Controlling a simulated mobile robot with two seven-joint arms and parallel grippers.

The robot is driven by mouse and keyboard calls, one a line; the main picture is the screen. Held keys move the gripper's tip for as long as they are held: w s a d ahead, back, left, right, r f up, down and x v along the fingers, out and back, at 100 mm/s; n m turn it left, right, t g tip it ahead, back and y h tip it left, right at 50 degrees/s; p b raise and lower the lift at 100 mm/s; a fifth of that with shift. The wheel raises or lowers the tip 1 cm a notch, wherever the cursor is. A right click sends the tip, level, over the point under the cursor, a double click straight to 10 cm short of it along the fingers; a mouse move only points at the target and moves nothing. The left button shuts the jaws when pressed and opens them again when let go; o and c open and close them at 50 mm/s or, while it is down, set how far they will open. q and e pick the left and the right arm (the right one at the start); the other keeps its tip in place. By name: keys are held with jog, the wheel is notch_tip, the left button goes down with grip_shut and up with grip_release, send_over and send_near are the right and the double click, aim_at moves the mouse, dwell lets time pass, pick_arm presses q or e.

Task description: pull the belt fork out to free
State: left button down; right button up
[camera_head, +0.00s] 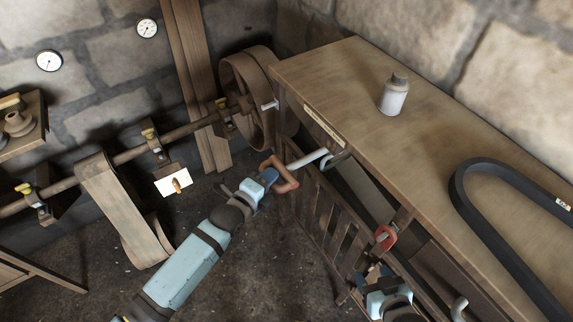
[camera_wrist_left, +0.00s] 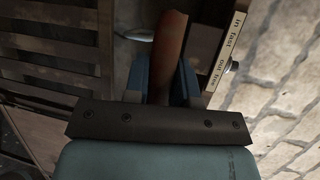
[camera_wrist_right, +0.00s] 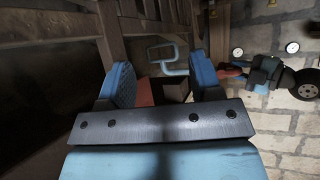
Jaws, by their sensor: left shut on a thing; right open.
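My left gripper (camera_head: 270,176) is shut on an orange-red handle (camera_head: 288,178), which I take to be the belt fork's handle, in front of the bench's left end. It also shows between the blue fingers in the left wrist view (camera_wrist_left: 171,45). A pale bar (camera_head: 308,158) lies just right of it. A label plate (camera_head: 324,125) on the bench edge reads "in fast", "out free" in the left wrist view (camera_wrist_left: 230,45). My right gripper (camera_head: 376,278) is open below a red part (camera_head: 385,237) at the bench front. The fork's far end cannot be made out.
A large pulley wheel (camera_head: 248,95) and a line shaft (camera_head: 120,157) stand left of the bench (camera_head: 440,105). A flat belt (camera_head: 118,205) hangs from the shaft.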

pick_arm(q)
jog(key=shift+s+a, duration=0.25)
jog(key=shift+a, duration=0.1)
jog(key=shift+f, duration=0.1)
jog(key=c, duration=1)
grip_release()
jog(key=shift+a, duration=0.1)
jog(key=shift+c, duration=0.2)
jog(key=shift+o, duration=0.5)
jog(key=shift+s, duration=0.1)
jog(key=b+v, duration=0.1)
jog(key=v, duration=1.3)
